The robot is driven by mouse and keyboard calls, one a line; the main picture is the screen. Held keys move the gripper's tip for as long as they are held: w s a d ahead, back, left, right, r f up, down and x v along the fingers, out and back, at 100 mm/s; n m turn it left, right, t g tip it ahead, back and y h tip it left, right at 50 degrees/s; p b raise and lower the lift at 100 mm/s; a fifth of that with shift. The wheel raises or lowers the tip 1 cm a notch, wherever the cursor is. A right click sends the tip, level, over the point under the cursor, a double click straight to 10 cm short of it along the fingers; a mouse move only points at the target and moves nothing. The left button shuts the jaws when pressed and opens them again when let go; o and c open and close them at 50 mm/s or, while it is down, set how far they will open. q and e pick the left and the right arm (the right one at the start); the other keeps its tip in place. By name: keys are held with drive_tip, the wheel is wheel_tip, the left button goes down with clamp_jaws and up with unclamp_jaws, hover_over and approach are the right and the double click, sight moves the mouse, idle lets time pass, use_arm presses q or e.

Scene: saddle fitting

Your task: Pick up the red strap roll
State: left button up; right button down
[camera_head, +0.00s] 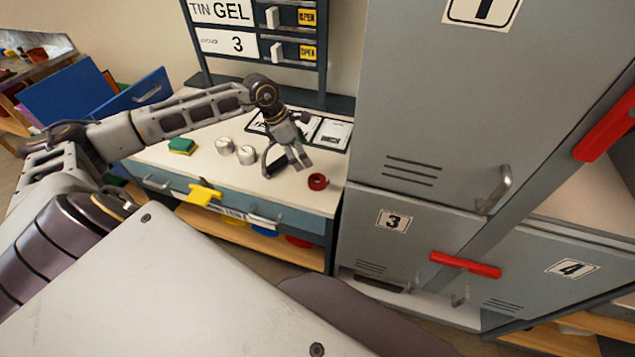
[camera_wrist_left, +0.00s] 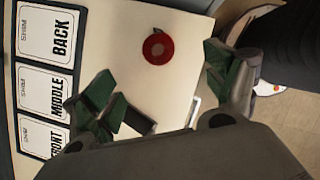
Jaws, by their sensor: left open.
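The red strap roll (camera_head: 318,182) lies on the pale tabletop (camera_head: 225,176) near its right end, close to the grey lockers. My right gripper does not show.
Two white round containers (camera_head: 235,150) and a green-and-yellow sponge (camera_head: 182,146) stand left of my gripper. Labelled cards (camera_wrist_left: 46,85) lie behind it. A board with OPEN labels (camera_head: 265,45) stands at the back.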

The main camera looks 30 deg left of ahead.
use_arm(q)
drive_tip(key=shift+m, duration=0.6)
hover_over(312, 181)
drive_tip(key=shift+s+a+f+p, duration=0.15)
drive_tip(key=shift+f, duration=1.25)
drive_tip(key=shift+s+a+f+p, duration=0.15)
drive_tip(key=shift+f, duration=1.25)
drive_tip(key=shift+x, duration=1.05)
drive_tip(key=shift+f, duration=0.25)
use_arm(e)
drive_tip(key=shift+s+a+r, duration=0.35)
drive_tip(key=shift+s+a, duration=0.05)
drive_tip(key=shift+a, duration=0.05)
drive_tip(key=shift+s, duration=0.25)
